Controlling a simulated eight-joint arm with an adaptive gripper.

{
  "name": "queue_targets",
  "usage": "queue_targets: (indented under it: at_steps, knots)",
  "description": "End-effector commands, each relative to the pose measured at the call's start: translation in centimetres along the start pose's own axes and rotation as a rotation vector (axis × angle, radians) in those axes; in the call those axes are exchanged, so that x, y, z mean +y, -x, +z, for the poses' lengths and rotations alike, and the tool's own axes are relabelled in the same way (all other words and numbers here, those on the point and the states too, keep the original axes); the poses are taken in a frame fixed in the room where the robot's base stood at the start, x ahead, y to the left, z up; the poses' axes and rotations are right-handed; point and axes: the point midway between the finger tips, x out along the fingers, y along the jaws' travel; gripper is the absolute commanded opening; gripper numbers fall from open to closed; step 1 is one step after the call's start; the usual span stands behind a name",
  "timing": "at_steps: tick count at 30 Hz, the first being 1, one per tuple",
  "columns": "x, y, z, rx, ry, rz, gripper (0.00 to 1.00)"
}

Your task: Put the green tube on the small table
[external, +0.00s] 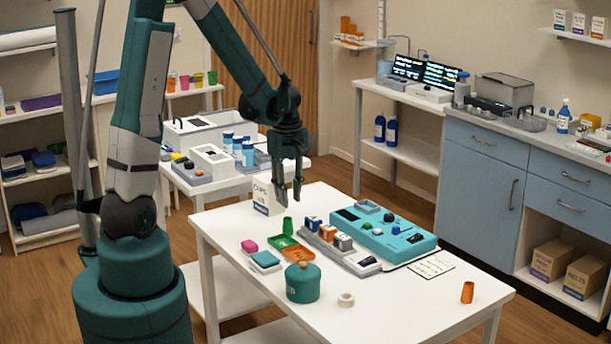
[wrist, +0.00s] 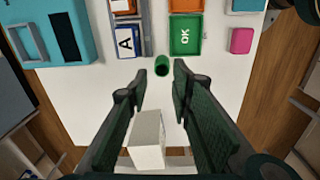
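The small green tube (external: 287,226) stands upright on the white table (external: 455,306), beside a green tray. In the wrist view the tube (wrist: 161,66) lies just beyond and between the fingertips. My gripper (external: 290,196) is open and empty, above the table near the tube. In the wrist view its two dark fingers (wrist: 160,80) are spread apart with no object held. A smaller white table (external: 185,187) behind, to the left, bears a white box and blue-capped bottles; I cannot tell whether it is the small table of the task.
A white box (external: 268,197) stands behind the gripper. A teal case (external: 390,238), a teal lidded pot (external: 302,281), a tape roll (external: 345,300) and an orange cup (external: 467,292) are on the table. A green tray (wrist: 186,35) marked OK lies by the tube. The table's front right is mostly clear.

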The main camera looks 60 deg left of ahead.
Motion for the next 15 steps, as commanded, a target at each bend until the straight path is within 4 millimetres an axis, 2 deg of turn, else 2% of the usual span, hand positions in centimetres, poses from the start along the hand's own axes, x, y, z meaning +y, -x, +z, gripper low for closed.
queue_targets:
  at_steps: [6, 15]
  knots:
    - [0.1, -1.1, -0.9, -0.009, 0.065, -0.024, 0.23]
    - [0.0, -1.3, -1.1, -0.011, 0.075, -0.028, 0.23]
